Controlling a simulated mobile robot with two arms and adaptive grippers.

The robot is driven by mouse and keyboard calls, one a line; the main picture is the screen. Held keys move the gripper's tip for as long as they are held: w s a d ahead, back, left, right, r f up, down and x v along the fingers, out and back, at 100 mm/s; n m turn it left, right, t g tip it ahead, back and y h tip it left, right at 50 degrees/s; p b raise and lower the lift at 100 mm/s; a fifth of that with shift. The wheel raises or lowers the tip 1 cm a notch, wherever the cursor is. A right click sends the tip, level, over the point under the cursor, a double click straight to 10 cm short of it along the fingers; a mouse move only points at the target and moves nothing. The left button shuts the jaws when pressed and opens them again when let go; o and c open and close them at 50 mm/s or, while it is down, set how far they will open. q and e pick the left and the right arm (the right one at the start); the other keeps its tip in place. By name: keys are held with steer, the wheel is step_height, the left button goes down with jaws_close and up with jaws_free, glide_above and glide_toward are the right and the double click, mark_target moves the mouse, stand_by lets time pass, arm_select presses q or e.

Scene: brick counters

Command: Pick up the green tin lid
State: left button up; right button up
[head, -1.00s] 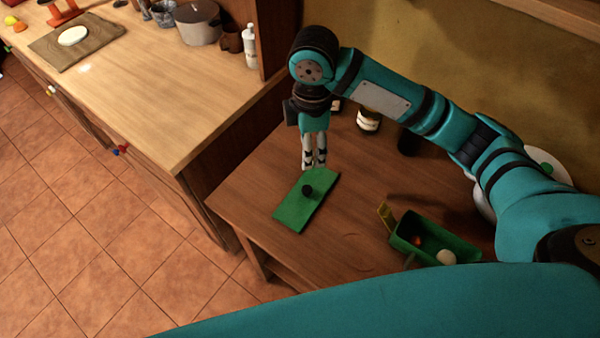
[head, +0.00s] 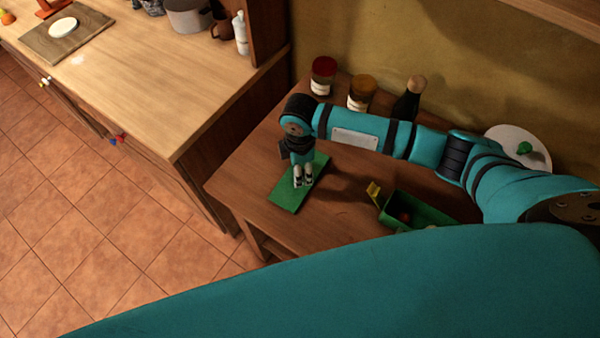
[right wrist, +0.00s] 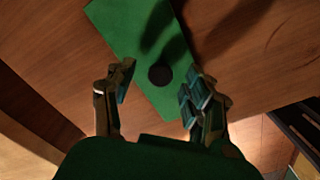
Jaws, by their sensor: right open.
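The green tin lid (head: 288,194) is a flat green rectangle lying on the brown wooden table. It also shows in the right wrist view (right wrist: 118,28), with a round dark knob (right wrist: 160,75) on it. My right gripper (head: 303,182) is over the lid, pointing down, and hides the knob in the head view. In the right wrist view the fingers of my right gripper (right wrist: 160,92) are apart, one on each side of the knob, with nothing between them held. I cannot tell the exact height above the lid. My left gripper is not in view.
A green tin (head: 435,214) with a yellow piece (head: 374,190) at its side stands right of the lid. Behind my right arm are a red-lidded jar (head: 323,76), another jar (head: 361,93), a dark bottle (head: 409,99) and a white plate (head: 508,136).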

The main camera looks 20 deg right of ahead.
steer(key=shift+f, duration=0.8)
steer(key=shift+c, duration=0.4)
jaws_close()
steer(key=shift+r, duration=0.1)
